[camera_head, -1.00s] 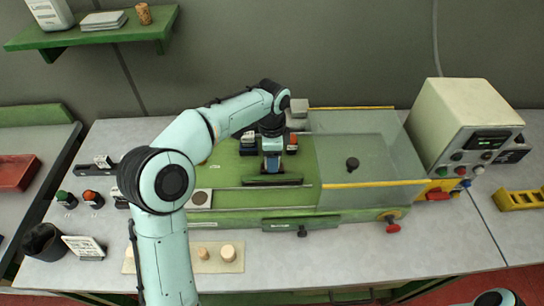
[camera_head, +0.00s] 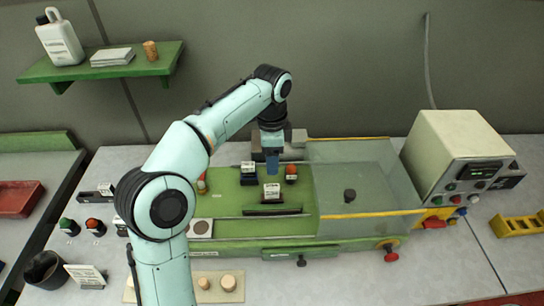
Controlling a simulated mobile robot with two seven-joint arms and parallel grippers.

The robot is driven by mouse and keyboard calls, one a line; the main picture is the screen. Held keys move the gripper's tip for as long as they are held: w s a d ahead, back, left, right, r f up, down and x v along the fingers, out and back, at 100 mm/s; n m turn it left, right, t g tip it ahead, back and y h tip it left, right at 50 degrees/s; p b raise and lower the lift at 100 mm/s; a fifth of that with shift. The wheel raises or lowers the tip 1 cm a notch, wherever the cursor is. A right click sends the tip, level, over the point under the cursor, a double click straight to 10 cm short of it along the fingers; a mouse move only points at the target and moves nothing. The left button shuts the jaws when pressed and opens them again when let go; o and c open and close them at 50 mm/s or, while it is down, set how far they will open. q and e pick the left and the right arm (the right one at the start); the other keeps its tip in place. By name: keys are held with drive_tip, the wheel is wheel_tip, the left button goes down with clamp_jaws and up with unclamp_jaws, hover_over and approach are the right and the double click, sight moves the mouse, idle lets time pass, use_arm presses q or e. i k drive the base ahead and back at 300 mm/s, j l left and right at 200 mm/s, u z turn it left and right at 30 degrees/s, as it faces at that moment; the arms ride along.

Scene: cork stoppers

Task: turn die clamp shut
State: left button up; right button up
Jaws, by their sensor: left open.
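A green machine (camera_head: 230,222) stands on the grey bench, with a clear cover over its right half. On its bed are a small white-topped block (camera_head: 271,191), a dark block with a white label (camera_head: 249,174) and a red-topped dark part (camera_head: 291,173). A black knob (camera_head: 301,261) and a red knob (camera_head: 391,255) are on its front. I cannot tell which part is the die clamp. My left gripper (camera_head: 272,167) points down above the bed, behind the white-topped block and apart from it. It is open, though its fingers overlap in this view. My right gripper is out of view.
A control box (camera_head: 458,150) with buttons stands at the right, near a yellow holder (camera_head: 520,225). A board with cork discs (camera_head: 228,282) lies in front of the machine. A black cup (camera_head: 43,268) stands at front left. A shelf (camera_head: 110,67) hangs behind.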

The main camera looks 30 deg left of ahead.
sight(201, 184)
drive_tip(key=k, duration=1.5)
